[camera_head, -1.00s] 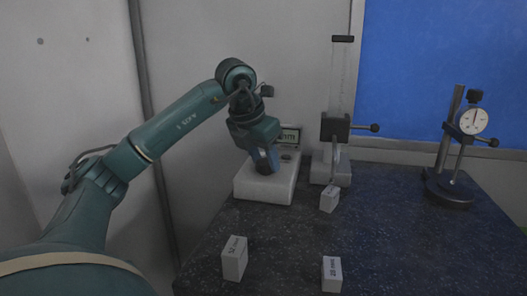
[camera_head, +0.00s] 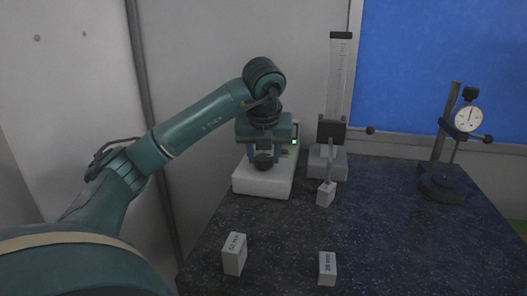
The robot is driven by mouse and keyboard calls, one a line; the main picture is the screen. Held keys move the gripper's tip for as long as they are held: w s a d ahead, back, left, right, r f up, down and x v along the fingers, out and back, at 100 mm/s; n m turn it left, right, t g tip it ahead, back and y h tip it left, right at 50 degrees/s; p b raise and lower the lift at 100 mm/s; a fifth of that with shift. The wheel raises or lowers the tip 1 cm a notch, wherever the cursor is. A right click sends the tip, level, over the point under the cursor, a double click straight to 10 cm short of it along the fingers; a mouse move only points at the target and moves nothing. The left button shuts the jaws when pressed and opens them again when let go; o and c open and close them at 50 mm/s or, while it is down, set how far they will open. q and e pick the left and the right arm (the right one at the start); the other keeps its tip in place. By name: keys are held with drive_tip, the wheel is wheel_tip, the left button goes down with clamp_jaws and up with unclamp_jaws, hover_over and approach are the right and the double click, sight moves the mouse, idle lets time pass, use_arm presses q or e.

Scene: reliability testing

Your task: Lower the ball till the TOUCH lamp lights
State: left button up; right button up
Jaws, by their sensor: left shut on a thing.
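My left gripper (camera_head: 264,158) is over the white instrument (camera_head: 262,186). A dark round thing (camera_head: 264,161), which looks like the ball, sits between its fingers. The gripper is shut on it. I cannot tell whether the ball touches the instrument's top, since the gripper hides that spot. A small green lit spot (camera_head: 294,142) shows at the right edge of the gripper, on the instrument's upright display. I cannot tell whether it is the TOUCH lamp or part of the readout; most of the display is hidden. My right gripper is not in view.
A height gauge (camera_head: 332,132) with a dark slider stands right of the instrument, a small white block (camera_head: 326,194) before it. Two labelled white blocks (camera_head: 234,254) (camera_head: 328,268) stand near the front. A dial gauge stand (camera_head: 440,188) is at the right. The dark tabletop's middle right is clear.

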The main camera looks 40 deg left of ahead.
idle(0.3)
use_arm(q)
drive_tip(key=o, duration=1)
drive_tip(key=p+v, duration=0.1)
drive_tip(key=v, duration=0.4)
drive_tip(key=shift+r, duration=0.3)
wheel_tip(320, 180, up, 7)
hover_over(264, 175)
drive_tip(key=s+d, duration=0.2)
idle(0.5)
